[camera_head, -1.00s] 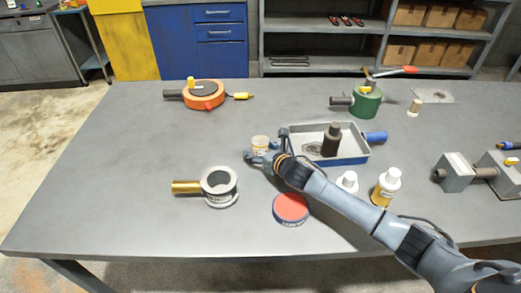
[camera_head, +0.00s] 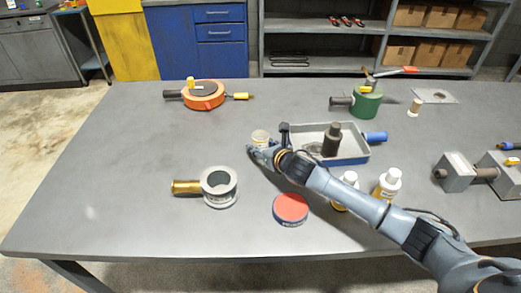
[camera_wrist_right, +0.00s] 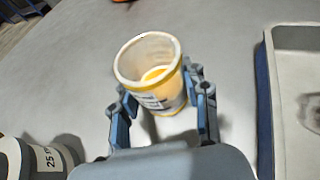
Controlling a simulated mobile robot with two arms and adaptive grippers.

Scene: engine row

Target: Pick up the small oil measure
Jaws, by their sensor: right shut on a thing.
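The small oil measure is a little whitish cup (camera_head: 260,137) with yellowish contents, standing out at the tip of my right gripper in the head view. In the right wrist view the cup (camera_wrist_right: 150,75) has a yellow band and printed marks, and yellow liquid shows inside. It is slightly tilted in that picture. My right gripper (camera_head: 262,150) is shut on the cup, with a finger on each side of it. Whether the cup touches the table is hard to tell. My left gripper is not in view.
A tray (camera_head: 357,160) with a dark cylinder stands just right of my gripper. A red-topped tin (camera_head: 291,208), a grey ring-shaped part (camera_head: 219,187) and two white-capped bottles (camera_head: 388,184) are nearer. An orange round part (camera_head: 204,96) lies far left. The left table area is clear.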

